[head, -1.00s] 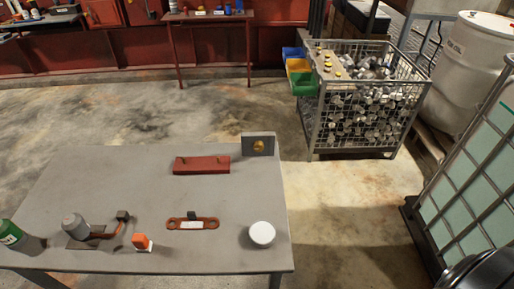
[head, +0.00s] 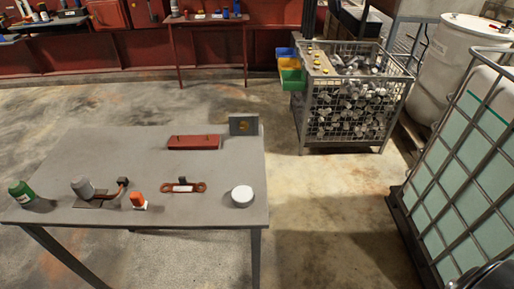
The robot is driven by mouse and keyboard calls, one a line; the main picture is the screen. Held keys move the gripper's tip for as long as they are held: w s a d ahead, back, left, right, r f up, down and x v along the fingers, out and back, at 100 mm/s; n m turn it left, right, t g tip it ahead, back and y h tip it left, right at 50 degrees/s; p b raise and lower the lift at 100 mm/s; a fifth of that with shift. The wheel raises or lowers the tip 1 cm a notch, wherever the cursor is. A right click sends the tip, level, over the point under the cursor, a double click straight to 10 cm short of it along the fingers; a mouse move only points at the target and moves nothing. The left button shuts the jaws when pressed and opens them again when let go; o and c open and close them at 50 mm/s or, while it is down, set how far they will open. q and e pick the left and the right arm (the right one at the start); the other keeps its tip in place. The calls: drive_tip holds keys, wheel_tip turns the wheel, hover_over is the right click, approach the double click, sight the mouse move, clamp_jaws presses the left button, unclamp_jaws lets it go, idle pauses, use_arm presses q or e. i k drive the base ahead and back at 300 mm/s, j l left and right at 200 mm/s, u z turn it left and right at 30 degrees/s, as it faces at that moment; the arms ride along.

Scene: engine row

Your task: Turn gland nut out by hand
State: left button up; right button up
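A grey upright plate (head: 243,124) stands at the far right corner of the grey table (head: 120,160). A small round brass-coloured fitting (head: 244,126) sits in the middle of its face. This may be the gland nut, but it is too small here to make out flats or thread. Neither of my grippers is in view, and nothing touches the plate or the fitting.
On the table are a red block (head: 194,142), a rust-brown link (head: 184,187), a white round container (head: 242,196), an orange-topped item (head: 138,200), a grey cylinder on a base (head: 83,188) and a green bottle (head: 20,191). A wire cage (head: 355,105) stands behind right. Floor right of the table is open.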

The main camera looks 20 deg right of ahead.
sight(243, 125)
drive_tip(key=k+u, duration=0.2)
drive_tip(key=u, duration=0.15)
drive_tip(key=k+u, duration=0.2)
drive_tip(key=u, duration=0.2)
drive_tip(key=k+j+u, duration=0.2)
drive_tip(key=u, duration=0.15)
drive_tip(key=i+l, duration=0.1)
drive_tip(key=l, duration=0.4)
drive_tip(key=i+l, duration=0.15)
drive_tip(key=l, duration=0.4)
drive_tip(key=i+l, duration=0.1)
drive_tip(key=l, duration=0.4)
drive_tip(key=i+l+u, duration=0.1)
drive_tip(key=l, duration=0.4)
drive_tip(key=i+l, duration=0.1)
drive_tip(key=l, duration=0.45)
